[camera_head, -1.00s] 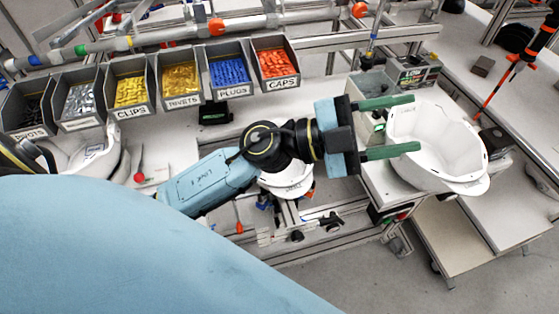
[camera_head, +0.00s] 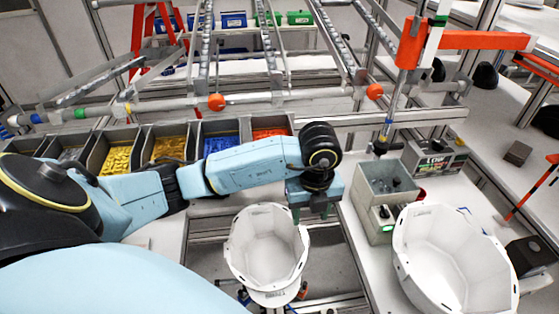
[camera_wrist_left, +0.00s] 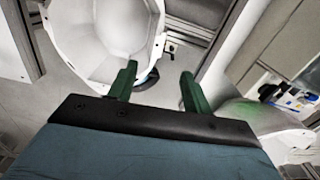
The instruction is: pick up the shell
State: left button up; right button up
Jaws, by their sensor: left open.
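A white helmet shell (camera_head: 266,252) sits hollow side up in the middle of the head view. A second white shell (camera_head: 455,262), also hollow side up, is at the right on the bench. My left gripper (camera_head: 311,213) points down just right of the middle shell's upper rim. Its green fingers are apart with nothing between them. In the left wrist view the open fingers (camera_wrist_left: 158,88) reach toward a shell's rim; that shell (camera_wrist_left: 112,32) is at the upper left, and part of another pale shell (camera_wrist_left: 255,117) shows at the right. My right gripper is not in view.
A grey box with a green light (camera_head: 387,198) stands between the gripper and the right shell. Bins of yellow (camera_head: 170,147), blue and red parts line the back behind my left arm. An orange arm (camera_head: 485,40) stands at the upper right.

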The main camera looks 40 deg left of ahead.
aim_at(305, 239)
pick_arm(q)
jog(key=f, duration=0.2)
jog(key=s+f, duration=0.1)
jog(key=f, duration=0.1)
jog(key=shift+f, duration=0.4)
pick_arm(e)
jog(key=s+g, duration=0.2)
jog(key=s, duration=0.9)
pick_arm(q)
notch_tip(305, 239, down, 3)
jog(key=shift+s+p, duration=0.15)
jog(key=shift+p, duration=0.6)
notch_tip(305, 239, down, 3)
jog(key=shift+r, duration=0.2)
jog(key=shift+f, duration=0.4)
jog(key=c, duration=0.5)
grip_shut()
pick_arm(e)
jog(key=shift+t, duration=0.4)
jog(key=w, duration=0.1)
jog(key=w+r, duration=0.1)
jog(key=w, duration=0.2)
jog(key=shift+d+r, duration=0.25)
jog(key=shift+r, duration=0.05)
